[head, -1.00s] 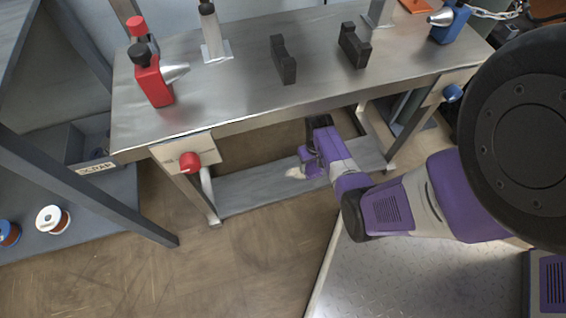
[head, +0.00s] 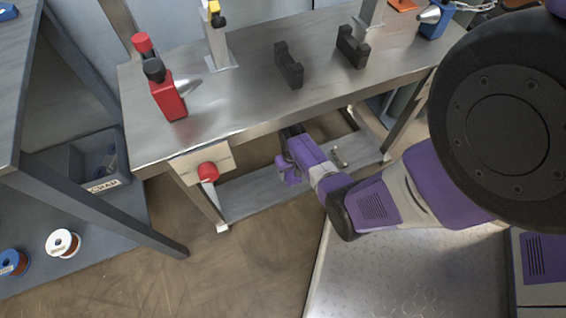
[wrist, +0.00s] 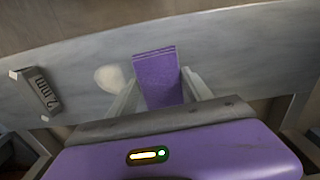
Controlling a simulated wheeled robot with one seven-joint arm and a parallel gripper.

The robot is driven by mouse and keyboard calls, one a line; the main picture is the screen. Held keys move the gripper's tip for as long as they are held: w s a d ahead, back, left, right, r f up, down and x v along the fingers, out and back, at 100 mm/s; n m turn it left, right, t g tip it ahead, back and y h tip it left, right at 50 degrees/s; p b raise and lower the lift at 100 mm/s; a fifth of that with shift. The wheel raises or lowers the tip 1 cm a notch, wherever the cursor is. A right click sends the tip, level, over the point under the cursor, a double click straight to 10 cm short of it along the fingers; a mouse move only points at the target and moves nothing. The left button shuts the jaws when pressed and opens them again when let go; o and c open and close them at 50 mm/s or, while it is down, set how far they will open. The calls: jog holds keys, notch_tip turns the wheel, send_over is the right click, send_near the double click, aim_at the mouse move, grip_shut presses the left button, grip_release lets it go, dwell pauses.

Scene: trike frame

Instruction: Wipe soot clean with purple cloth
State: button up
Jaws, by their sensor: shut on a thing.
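My gripper (wrist: 160,88) is shut on the purple cloth (wrist: 157,72), a folded rectangular pad that sticks out past the fingertips over the grey lower shelf (wrist: 240,50). A pale, cream-coloured round patch (wrist: 110,78) shows on the shelf just left of the cloth, apart from it in the picture. I cannot tell whether it is the soot; no dark mark is clear on the shelf. In the head view my gripper (head: 287,168) is under the front edge of the workbench, above its lower shelf (head: 250,192). Whether the cloth touches the shelf is unclear.
A grey block marked 2 mm (wrist: 38,92) lies left on the shelf. The steel workbench top (head: 235,100) overhangs my arm.

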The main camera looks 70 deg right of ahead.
jog(key=shift+w+a, duration=0.3)
jog(key=r+p, duration=0.2)
jog(key=r, duration=0.1)
jog(key=shift+w+a+r, duration=0.1)
jog(key=shift+w+a, duration=0.05)
jog(key=shift+w, duration=0.05)
notch_tip(320, 180, up, 5)
jog(key=p, duration=0.5)
jog(key=shift+p, duration=0.35)
jog(key=shift+s, duration=0.1)
